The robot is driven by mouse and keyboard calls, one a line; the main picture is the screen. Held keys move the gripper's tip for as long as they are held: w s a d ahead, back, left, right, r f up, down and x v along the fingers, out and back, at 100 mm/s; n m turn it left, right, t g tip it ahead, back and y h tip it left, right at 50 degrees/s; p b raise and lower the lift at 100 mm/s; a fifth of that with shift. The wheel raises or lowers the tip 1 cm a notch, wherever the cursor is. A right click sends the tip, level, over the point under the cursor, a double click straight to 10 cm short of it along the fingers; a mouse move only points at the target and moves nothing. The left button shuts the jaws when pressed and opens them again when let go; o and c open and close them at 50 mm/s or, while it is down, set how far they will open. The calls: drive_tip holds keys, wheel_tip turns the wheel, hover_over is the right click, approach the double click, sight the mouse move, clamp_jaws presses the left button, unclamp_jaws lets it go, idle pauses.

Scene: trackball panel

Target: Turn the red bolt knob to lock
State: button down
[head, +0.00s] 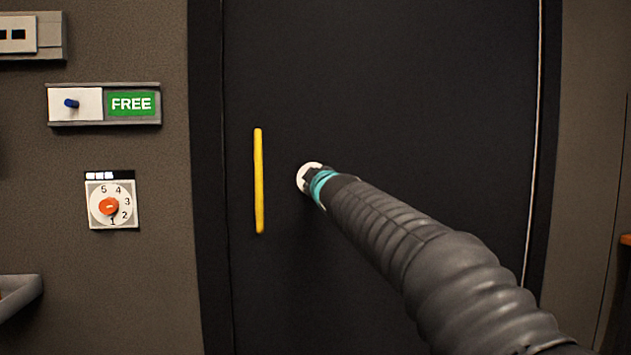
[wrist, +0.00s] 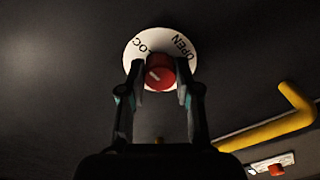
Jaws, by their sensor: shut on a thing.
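The red bolt knob (wrist: 160,79) is in the middle of a white round plate (wrist: 134,52) on the dark door, seen in the wrist view. The plate reads OPEN at upper right and LOC at upper left, with the rest of that word hidden behind a finger. A pale mark on the knob's face slants. My gripper (wrist: 161,68) is shut on the knob, a finger on each side. In the head view my gripper (head: 315,181) covers the knob, and only the left edge of the plate (head: 302,177) shows.
A yellow vertical handle (head: 259,181) is on the door (head: 390,80), just left of my gripper. On the wall are a green FREE sign (head: 131,104) with a blue switch (head: 71,103), and a numbered dial with an orange-red knob (head: 109,206). A grey bracket (head: 18,293) juts out lower left.

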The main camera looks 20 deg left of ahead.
drive_tip(key=shift+r, duration=0.1)
drive_tip(key=c, duration=0.8)
unclamp_jaws()
drive_tip(key=shift+s, duration=0.15)
drive_tip(key=v, duration=1.1)
drive_tip(key=shift+s+d, duration=0.15)
drive_tip(key=shift+s, duration=0.2)
